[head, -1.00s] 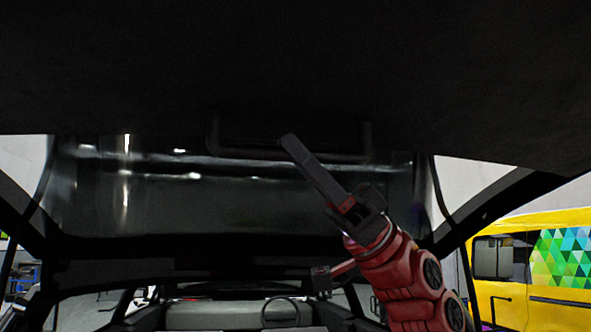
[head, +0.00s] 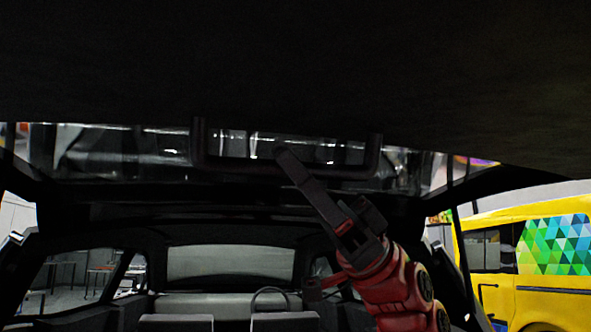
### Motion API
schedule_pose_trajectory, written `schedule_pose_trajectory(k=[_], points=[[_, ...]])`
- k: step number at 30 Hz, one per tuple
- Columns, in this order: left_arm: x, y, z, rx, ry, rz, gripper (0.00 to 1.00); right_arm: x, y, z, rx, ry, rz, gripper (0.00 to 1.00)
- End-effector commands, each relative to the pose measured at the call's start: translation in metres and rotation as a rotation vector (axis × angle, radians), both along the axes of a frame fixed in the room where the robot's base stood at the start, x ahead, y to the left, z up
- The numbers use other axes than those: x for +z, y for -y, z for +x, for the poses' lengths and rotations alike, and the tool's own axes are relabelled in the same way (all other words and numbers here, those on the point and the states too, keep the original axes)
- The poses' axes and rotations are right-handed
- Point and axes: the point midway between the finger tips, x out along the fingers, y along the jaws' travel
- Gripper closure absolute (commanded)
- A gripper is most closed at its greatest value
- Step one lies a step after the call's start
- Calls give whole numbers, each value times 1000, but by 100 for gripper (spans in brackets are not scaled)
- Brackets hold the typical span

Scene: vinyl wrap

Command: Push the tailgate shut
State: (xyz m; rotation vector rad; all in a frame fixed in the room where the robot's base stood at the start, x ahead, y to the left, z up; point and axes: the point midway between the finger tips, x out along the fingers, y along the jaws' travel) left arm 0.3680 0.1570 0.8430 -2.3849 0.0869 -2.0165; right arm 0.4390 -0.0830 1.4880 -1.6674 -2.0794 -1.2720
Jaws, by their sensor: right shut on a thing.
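The tailgate (head: 300,60) is a large dark panel overhead that fills the top of the head view. A dark U-shaped handle (head: 371,150) hangs below its lower edge, in front of the glossy strip behind. My right gripper (head: 284,158) reaches up from the lower right on its red arm. Its dark fingers cross the handle's lower bar near the middle and are shut on it; the exact contact is hard to see against the dark. My left gripper is not in view.
Below is the open rear of the car, with seat backs (head: 176,322) and a rectangular window (head: 230,262) further in. Dark pillars frame the opening on both sides. A yellow van (head: 540,300) with a triangle pattern stands outside at the right.

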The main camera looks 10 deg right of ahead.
Motion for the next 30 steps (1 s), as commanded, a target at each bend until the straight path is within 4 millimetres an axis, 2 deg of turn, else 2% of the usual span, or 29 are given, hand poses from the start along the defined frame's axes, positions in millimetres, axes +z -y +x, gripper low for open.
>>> schedule_pose_trajectory(k=[13,14,15,16,25,30], points=[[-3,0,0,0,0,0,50,-3,0,0,1,-1,1,100],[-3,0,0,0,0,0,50,-3,0,0,1,-1,1,76],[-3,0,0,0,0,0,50,-3,0,0,2,-1,0,69],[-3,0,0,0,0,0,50,-3,0,0,1,-1,1,66],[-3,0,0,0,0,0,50,-4,1,1,0,-1,1,66],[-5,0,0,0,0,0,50,-15,12,7,1,-4,0,66]])
